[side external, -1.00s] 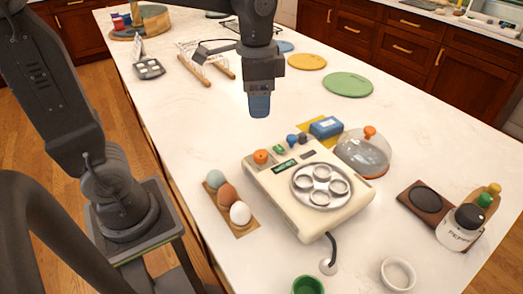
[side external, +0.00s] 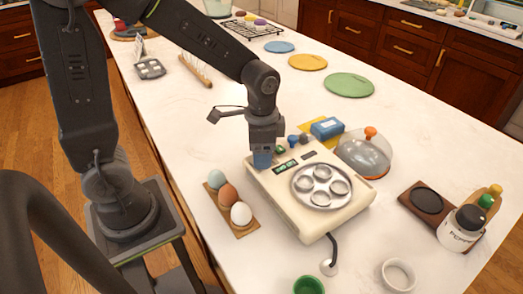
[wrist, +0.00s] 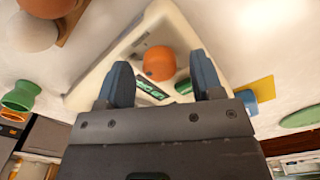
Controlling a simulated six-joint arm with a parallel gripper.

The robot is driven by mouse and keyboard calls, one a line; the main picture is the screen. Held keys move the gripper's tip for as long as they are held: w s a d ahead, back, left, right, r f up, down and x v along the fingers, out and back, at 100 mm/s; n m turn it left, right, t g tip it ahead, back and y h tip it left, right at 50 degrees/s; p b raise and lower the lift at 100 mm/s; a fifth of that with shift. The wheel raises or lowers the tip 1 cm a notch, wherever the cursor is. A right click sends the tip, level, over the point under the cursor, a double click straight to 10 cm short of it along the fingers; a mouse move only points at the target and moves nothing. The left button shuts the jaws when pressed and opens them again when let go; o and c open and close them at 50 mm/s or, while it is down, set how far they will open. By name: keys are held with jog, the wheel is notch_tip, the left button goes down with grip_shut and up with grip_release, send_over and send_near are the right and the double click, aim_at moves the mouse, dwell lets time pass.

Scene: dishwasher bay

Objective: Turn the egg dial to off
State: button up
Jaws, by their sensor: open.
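The cream egg cooker (side external: 298,222) stands on the white counter, with a round metal plate with several cups on top. A small green-lit display (side external: 286,167) is nearby. No dial marking is readable.
An egg tray (side external: 244,226) with three eggs stands left of the cooker. A clear dome with an orange knob (side external: 371,132) and a blue box (side external: 327,127) are behind it. A white bowl (side external: 397,275) and green cup are in front.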

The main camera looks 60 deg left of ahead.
jog(key=shift+f, duration=0.2)
jog(key=c, duration=0.9)
jog(key=shift+c, duration=0.2)
